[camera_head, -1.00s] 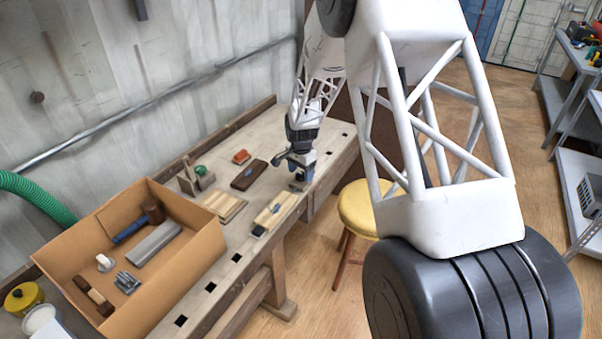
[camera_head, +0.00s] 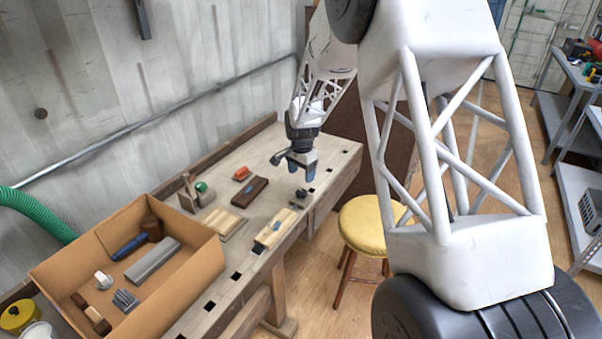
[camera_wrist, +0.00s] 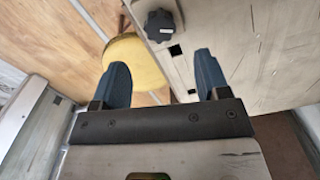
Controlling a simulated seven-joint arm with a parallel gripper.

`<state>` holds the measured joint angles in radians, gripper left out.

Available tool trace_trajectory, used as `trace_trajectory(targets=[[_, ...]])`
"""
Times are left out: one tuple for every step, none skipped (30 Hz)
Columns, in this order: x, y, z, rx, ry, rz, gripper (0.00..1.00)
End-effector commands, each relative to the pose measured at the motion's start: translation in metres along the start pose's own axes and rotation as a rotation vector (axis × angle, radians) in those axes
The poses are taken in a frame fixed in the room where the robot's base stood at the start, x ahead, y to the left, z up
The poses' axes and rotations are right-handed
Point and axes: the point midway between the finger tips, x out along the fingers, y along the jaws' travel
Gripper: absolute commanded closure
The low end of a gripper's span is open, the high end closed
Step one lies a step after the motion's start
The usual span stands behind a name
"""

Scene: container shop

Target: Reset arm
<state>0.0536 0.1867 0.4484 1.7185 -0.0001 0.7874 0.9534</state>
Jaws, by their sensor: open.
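My gripper (camera_head: 301,172) is above the right part of the workbench (camera_head: 325,150) in the head view, pointing down. Nothing shows between its fingers. In the wrist view its two blue fingers (camera_wrist: 160,80) are spread apart and empty. A dark knob-like object (camera_head: 300,197) stands on the bench just below the gripper, apart from it. The dark knob (camera_wrist: 160,25) also shows at the top of the wrist view.
A cardboard box (camera_head: 200,270) with a mallet (camera_head: 151,229) and other items stands on the bench's left. Wooden blocks (camera_head: 275,228), a dark brown block (camera_head: 249,192) and an orange item (camera_head: 241,173) lie between. A yellow stool (camera_head: 365,225) stands in front.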

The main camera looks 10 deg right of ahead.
Motion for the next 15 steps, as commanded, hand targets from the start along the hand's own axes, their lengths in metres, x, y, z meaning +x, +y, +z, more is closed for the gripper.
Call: trace_trajectory(targets=[[0.000, 0.000, 0.000, 0.000, 0.000, 0.000, 0.31], [0.000, 0.000, 0.000, -0.001, 0.000, 0.000, 0.31], [-0.001, 0.001, 0.001, -0.002, 0.001, -0.001, 0.31], [-0.002, 0.001, 0.001, -0.004, 0.001, -0.001, 0.31], [-0.004, 0.002, 0.002, -0.006, 0.001, -0.002, 0.31], [-0.007, 0.003, 0.003, -0.010, 0.002, -0.003, 0.31], [-0.009, 0.004, 0.004, -0.015, 0.003, -0.004, 0.31], [-0.012, 0.006, 0.005, -0.020, 0.004, -0.005, 0.31], [-0.016, 0.008, 0.007, -0.028, 0.005, -0.007, 0.31], [-0.020, 0.011, 0.009, -0.035, 0.006, -0.008, 0.31], [-0.024, 0.013, 0.011, -0.043, 0.007, -0.009, 0.31], [-0.031, 0.017, 0.015, -0.056, 0.010, -0.012, 0.31], [-0.037, 0.020, 0.017, -0.066, 0.012, -0.015, 0.31], [-0.042, 0.024, 0.020, -0.077, 0.013, -0.016, 0.31], [-0.051, 0.029, 0.025, -0.094, 0.016, -0.020, 0.31]])
